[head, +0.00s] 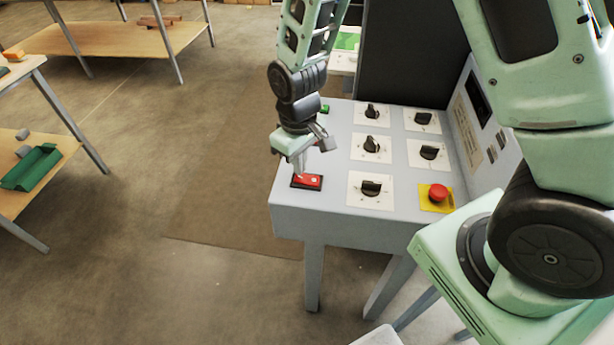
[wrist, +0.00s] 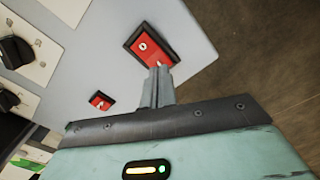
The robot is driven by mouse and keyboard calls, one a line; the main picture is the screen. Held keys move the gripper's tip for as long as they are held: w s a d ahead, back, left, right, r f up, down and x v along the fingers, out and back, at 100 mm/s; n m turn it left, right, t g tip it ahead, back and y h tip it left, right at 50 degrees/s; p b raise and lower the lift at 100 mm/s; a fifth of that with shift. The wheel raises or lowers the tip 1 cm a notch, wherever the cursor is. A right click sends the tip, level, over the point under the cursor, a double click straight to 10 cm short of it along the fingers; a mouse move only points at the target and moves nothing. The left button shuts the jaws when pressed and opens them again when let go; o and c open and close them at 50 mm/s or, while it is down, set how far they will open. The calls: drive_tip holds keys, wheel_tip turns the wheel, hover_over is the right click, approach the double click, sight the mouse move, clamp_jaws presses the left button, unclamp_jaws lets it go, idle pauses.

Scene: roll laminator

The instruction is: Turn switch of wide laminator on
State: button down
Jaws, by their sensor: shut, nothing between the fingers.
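The wide laminator's control panel (head: 335,205) is a light grey surface with several black knobs. A red rocker switch in a black frame (head: 312,181) sits near its front left corner; it also shows in the wrist view (wrist: 141,46). My gripper (head: 301,172) is shut and empty, pointing down, with its fingertips at the switch. In the wrist view the fingertips (wrist: 159,70) overlap the lower right edge of the switch; I cannot tell whether they touch it. A second, smaller-looking red switch (wrist: 101,101) shows further along the panel in the wrist view.
A red emergency button on a yellow plate (head: 438,194) is at the panel's front right. Black knobs (head: 371,188) stand up right of the switch. A dark upright panel (head: 408,50) rises behind. Open floor (head: 150,180) lies to the left, with wooden tables beyond.

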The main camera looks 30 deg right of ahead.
drive_tip(key=shift+f+b, duration=0.75)
drive_tip(key=shift+f, duration=0.25)
idle(0.5)
drive_tip(key=shift+r, duration=0.15)
drive_tip(key=shift+r+p, duration=2.95)
drive_tip(key=shift+r, duration=0.5)
drive_tip(key=shift+a, duration=0.1)
